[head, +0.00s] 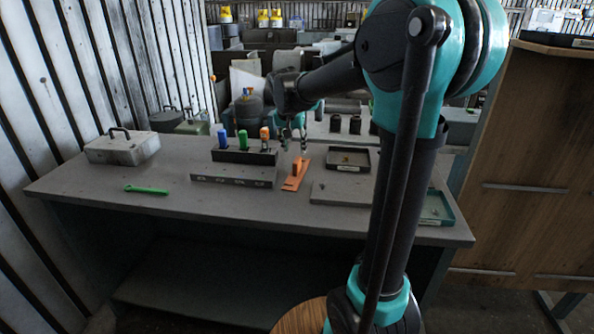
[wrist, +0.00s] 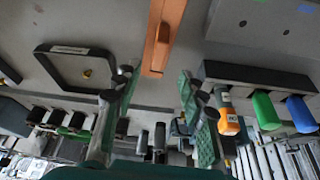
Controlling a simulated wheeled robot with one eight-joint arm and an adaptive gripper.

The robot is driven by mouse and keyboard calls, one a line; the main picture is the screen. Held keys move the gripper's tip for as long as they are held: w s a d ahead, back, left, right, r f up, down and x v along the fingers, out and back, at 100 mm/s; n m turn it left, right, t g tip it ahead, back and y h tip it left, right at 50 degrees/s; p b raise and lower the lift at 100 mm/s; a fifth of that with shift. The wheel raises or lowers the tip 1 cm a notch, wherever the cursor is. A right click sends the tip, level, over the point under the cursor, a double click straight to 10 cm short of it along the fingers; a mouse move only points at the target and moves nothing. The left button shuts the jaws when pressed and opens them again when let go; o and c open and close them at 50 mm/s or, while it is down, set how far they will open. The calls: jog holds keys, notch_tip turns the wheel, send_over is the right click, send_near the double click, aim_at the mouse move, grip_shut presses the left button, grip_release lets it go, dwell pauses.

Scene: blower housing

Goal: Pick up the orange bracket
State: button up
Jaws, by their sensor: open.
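The orange bracket (head: 292,184) lies on the grey workbench (head: 150,224), a flat strip with a raised part. In the wrist view the bracket (wrist: 155,62) runs from the top edge down to just beyond my fingertips, roughly in line with the gap between them. My gripper (head: 293,143) is above the bench by the bracket's far end, fingers apart. In the wrist view my open gripper (wrist: 159,76) has nothing between its fingers. The bracket's top end is cut off there.
Left of the bracket stand a black rack (head: 230,156) with blue, green and orange handles and a grey block (head: 232,178) with holes. Right are a black tray (head: 349,158) and a grey plate (head: 340,192). A green wrench (head: 146,190) and grey box (head: 122,148) lie farther left.

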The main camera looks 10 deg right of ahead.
aim_at(297, 160)
jog(key=x, duration=0.4)
jog(key=shift+s+x, duration=0.2)
jog(key=shift+x, duration=1.1)
jog(key=shift+s+x, duration=0.2)
jog(key=shift+x, duration=1.05)
jog(key=shift+f, duration=0.15)
jog(key=shift+c, duration=0.4)
grip_shut()
